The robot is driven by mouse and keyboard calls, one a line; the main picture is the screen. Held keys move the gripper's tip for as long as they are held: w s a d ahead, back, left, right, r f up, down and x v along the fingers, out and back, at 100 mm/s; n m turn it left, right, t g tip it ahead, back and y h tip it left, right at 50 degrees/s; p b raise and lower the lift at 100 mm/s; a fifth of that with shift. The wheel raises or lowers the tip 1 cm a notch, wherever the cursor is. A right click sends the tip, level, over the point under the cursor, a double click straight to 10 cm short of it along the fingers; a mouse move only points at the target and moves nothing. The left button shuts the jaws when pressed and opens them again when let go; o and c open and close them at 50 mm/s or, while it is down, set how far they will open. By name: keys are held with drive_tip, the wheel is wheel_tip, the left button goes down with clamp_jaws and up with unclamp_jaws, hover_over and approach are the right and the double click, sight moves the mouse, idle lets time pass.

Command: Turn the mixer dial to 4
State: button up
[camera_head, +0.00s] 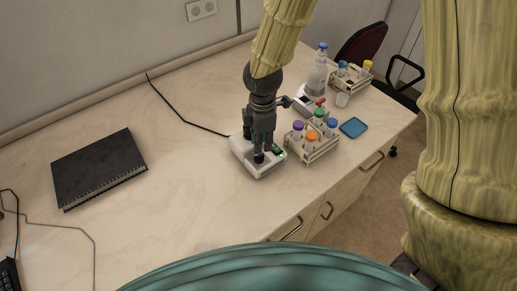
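The mixer is a small white box (262,167) with a dark green panel, standing on the bench near its front right. My gripper (259,156) points down right over the mixer, its dark fingers close to the top face. The dial is hidden or too small to make out under my fingers, and so is any number on it. I cannot tell whether my fingers touch the dial or how far apart they are.
A rack of tubes with coloured caps (312,153) stands close to the mixer's right. A second rack (337,84), a clear bottle (317,72) and a blue dish (353,127) lie farther right. A black notebook (98,167) lies left. Bench between is clear, except a black cable.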

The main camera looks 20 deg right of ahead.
sight(260, 155)
drive_tip(key=w+f, duration=0.1)
drive_tip(key=f, duration=0.1)
drive_tip(key=w+f+p, duration=0.1)
drive_tip(key=f, duration=0.1)
drive_tip(key=w+f, duration=0.1)
drive_tip(key=f, duration=0.1)
drive_tip(key=shift+s+f, duration=0.1)
drive_tip(key=shift+f, duration=0.2)
drive_tip(key=shift+s+a+f+p, duration=0.1)
drive_tip(key=shift+s+f+p, duration=0.1)
drive_tip(key=shift+s, duration=0.4)
drive_tip(key=shift+s+f+p, duration=0.1)
drive_tip(key=shift+s+p, duration=0.05)
drive_tip(key=shift+s, duration=0.4)
drive_tip(key=shift+w+f, duration=0.65)
drive_tip(key=shift+w, duration=0.1)
drive_tip(key=shift+s+r, duration=0.15)
drive_tip(key=shift+s, duration=0.05)
drive_tip(key=shift+c, duration=0.4)
drive_tip(key=shift+s+r, duration=0.1)
drive_tip(key=shift+r, duration=0.05)
drive_tip(key=c, duration=0.4)
